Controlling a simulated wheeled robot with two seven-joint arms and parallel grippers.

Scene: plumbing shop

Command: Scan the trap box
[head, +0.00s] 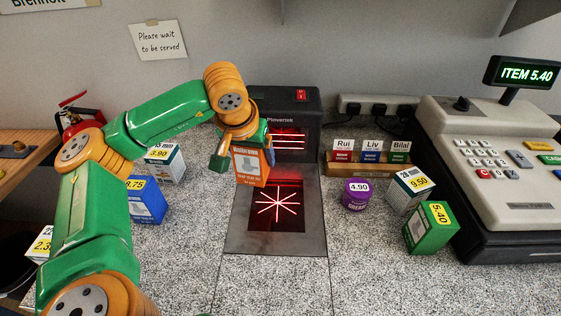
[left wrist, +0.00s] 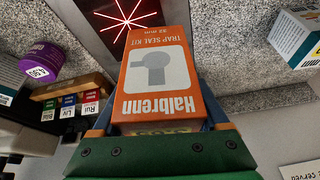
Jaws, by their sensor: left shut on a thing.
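The orange trap box (head: 251,167), lettered Halbrenn with a trap picture, hangs upright above the scanner plate. My left gripper (head: 243,146) is shut on it from above. In the left wrist view the same box (left wrist: 159,77) reads "TRAP SEAL KIT, 32 mm", and the gripper fingers hold its sides. The scanner (head: 285,97) stands at the back, its upright window glowing red just behind the box. Its flat window (head: 278,206) shows a red star of lines below and in front of the box. The till display (head: 527,74) reads "ITEM 5.40". My right gripper is not in view.
Right of the scanner are a purple tub (head: 356,195), a white-and-teal box (head: 409,189), a green box (head: 431,228) and a card rack (head: 369,167). The till (head: 500,170) stands far right. A blue box (head: 147,200) and other priced boxes stand left. The front counter is clear.

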